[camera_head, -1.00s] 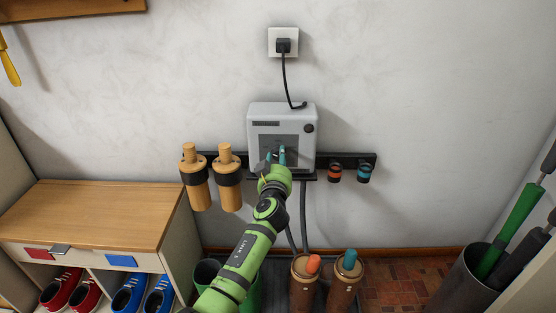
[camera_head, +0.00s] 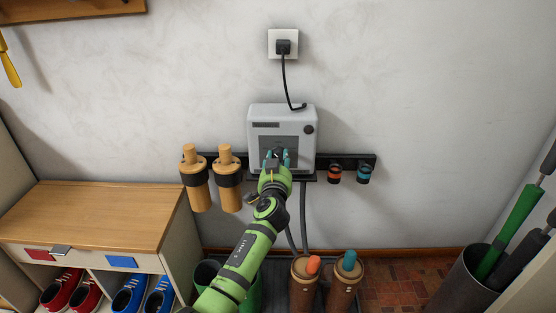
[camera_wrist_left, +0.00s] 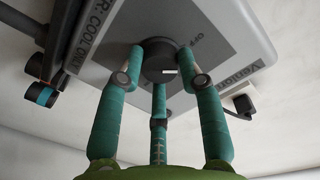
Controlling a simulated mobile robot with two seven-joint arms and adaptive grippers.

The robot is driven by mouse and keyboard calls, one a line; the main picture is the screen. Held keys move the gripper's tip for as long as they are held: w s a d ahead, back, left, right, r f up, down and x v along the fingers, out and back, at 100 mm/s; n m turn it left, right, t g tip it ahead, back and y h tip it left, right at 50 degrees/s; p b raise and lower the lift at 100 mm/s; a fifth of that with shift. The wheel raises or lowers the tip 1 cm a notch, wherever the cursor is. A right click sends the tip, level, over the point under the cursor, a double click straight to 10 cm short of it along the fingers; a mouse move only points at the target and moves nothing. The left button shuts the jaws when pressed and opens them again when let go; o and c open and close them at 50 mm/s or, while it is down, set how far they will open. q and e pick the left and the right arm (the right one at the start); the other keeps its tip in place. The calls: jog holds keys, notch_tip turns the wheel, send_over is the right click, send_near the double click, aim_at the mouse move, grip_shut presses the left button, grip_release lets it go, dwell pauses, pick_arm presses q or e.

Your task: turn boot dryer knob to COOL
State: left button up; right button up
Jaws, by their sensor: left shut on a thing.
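The boot dryer (camera_head: 256,112) is a light grey box on the wall, with a darker grey panel on its front. Its round dark knob (camera_wrist_left: 160,66) shows in the left wrist view with a short white mark on its face. "OFF" is printed beside it, and lettering including "COOL ONLY" runs along the panel's left side. My left gripper (camera_head: 278,158) is at the panel, its teal fingers closed around the knob; the fingers also show in the left wrist view (camera_wrist_left: 161,62). The fingers cover part of the knob and panel. My right gripper is not in view.
A wooden shoe cabinet (camera_head: 95,212) stands at left. Brown boots (camera_head: 304,285) stand below. A grey bin (camera_head: 467,283) is at right.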

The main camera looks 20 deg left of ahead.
pick_arm(q)
jog(key=shift+a+f+m+p, duration=0.1)
jog(key=shift+m+p, duration=0.3)
jog(key=shift+m, duration=1.65)
jog(key=shift+f+m+p, duration=0.1)
jog(key=shift+m+p, duration=0.3)
jog(key=shift+m, duration=1.65)
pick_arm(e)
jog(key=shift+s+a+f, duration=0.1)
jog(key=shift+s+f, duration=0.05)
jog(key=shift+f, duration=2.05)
pick_arm(q)
jog(key=o, duration=1.2)
jog(key=shift+c, duration=0.2)
jog(key=shift+r, duration=0.15)
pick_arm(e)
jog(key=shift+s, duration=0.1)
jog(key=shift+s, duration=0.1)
pick_arm(q)
jog(key=shift+s, duration=0.1)
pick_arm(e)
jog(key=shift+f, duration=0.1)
